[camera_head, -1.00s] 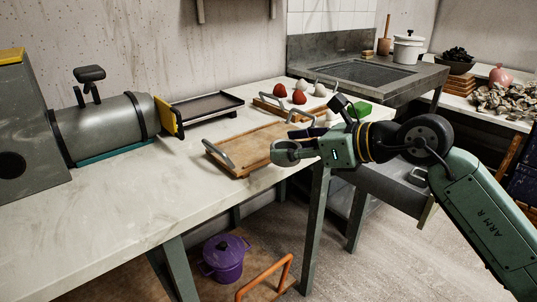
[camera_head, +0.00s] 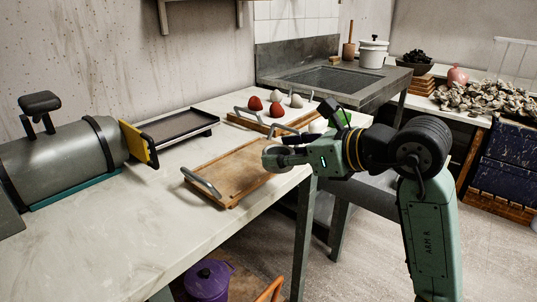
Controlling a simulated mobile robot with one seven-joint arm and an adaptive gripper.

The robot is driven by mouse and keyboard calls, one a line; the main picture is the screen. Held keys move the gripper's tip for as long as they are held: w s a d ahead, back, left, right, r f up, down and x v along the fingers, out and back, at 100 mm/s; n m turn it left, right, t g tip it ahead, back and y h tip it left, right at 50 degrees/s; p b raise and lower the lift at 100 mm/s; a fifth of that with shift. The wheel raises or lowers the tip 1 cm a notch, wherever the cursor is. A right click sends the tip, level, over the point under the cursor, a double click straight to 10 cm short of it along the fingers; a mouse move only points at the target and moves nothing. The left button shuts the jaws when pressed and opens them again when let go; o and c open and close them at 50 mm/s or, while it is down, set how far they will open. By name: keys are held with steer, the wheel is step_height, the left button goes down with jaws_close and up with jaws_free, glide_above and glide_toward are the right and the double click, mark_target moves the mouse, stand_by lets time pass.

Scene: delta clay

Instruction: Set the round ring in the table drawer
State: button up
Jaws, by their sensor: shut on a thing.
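My gripper (camera_head: 276,158) is at the end of my green arm, above the right end of a wooden tray. Its jaws are closed around a small pale grey rounded thing, which seems to be the round ring; the fingers hide much of it. A grey drawer-like box (camera_head: 366,192) stands out below the counter, behind and under my arm. My arm covers much of it, and its inside cannot be seen.
The wooden tray (camera_head: 225,180) with metal handles lies on the pale table (camera_head: 130,235). Behind it are a dark tray (camera_head: 180,128) and a board with red and pale rounded things (camera_head: 276,108). A grey cylindrical machine (camera_head: 65,160) stands left. A purple pot (camera_head: 208,280) is below.

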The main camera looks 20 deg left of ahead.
steer(key=w+a, duration=0.4)
steer(key=a, duration=0.1)
steer(key=shift+w+f+p, duration=0.35)
steer(key=shift+f+p, duration=0.05)
step_height(320, 180, down, 3)
steer(key=shift+f, duration=0.15)
steer(key=shift+d+f+b, duration=0.1)
steer(key=shift+f+b, duration=0.2)
steer(key=shift+f, duration=0.05)
steer(key=o, duration=1.3)
steer(key=shift+r, duration=0.1)
steer(key=shift+c, duration=0.2)
